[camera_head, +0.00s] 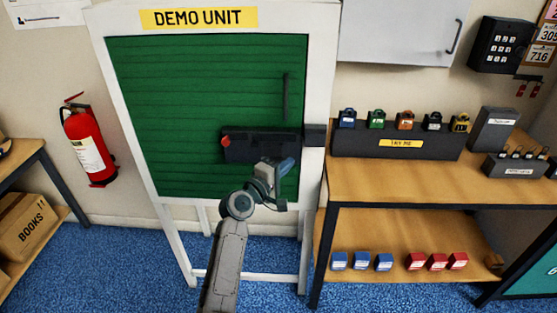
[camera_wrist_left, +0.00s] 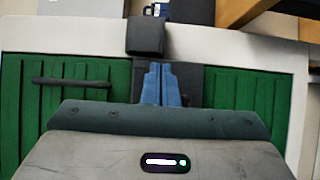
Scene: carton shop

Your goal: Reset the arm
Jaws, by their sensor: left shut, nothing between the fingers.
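My left arm reaches up from the bottom middle of the head view. Its gripper (camera_head: 285,167) is shut and empty, in front of the lower right of a green door (camera_head: 200,90) marked DEMO UNIT. The blue fingers also show pressed together in the left wrist view (camera_wrist_left: 160,84). A black bolt plate (camera_head: 245,146) with a red tip is on the door just above the gripper, and a dark block (camera_head: 314,135) is on the white frame beside it. I cannot tell whether the fingers touch the plate. My right gripper is not in view.
A wooden workbench (camera_head: 400,180) with a padlock display (camera_head: 390,146) stands to the right. Blue and red boxes sit on its lower shelf. Blue carpet is open around the stand.

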